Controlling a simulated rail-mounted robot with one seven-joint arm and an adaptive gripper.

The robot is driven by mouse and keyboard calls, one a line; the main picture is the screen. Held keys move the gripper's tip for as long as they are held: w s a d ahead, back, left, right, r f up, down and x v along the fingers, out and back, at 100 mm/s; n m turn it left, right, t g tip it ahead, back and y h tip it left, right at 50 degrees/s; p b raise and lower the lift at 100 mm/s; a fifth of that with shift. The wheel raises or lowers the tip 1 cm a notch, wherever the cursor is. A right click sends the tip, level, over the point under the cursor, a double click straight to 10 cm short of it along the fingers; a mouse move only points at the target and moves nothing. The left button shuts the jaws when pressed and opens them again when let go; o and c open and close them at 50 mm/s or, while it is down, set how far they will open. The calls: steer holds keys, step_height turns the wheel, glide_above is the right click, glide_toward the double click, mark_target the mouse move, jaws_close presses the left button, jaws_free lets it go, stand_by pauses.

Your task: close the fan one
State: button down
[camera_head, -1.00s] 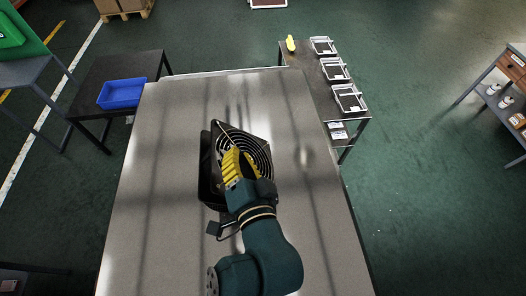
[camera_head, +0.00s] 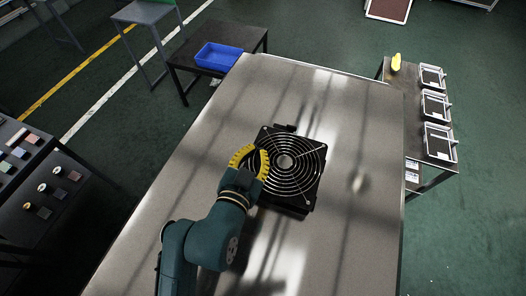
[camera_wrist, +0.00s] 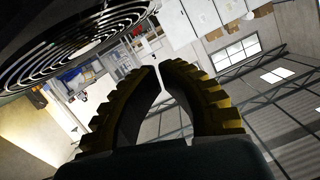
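A black fan (camera_head: 298,188) with a round ringed grille sits on the grey metal tabletop (camera_head: 225,120). Its grille faces the head camera, and part of its left side is hidden by my gripper. My gripper (camera_head: 250,160) has yellow ribbed fingers and is at the left edge of the fan. The head view does not show whether it touches the fan. In the wrist view my fingertips (camera_wrist: 160,67) nearly meet with nothing between them. The fan's grille (camera_wrist: 75,40) fills the upper left of that view, beside the fingers.
A blue tray (camera_head: 218,56) sits on a dark side table at the back left. A rack at the right holds several white-framed trays (camera_head: 438,142) and a yellow item (camera_head: 396,62). A shelf with small parts (camera_head: 50,190) stands at left. The tabletop right of the fan is clear.

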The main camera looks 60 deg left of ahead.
steer(key=shift+f, duration=0.1)
stand_by(0.4)
step_height(320, 180, up, 5)
steer(key=p, duration=0.5)
steer(key=f+b+v, duration=0.1)
steer(key=b+v, duration=0.3)
steer(key=v, duration=0.5)
steer(key=shift+s, duration=0.6)
steer(key=shift+r, duration=0.15)
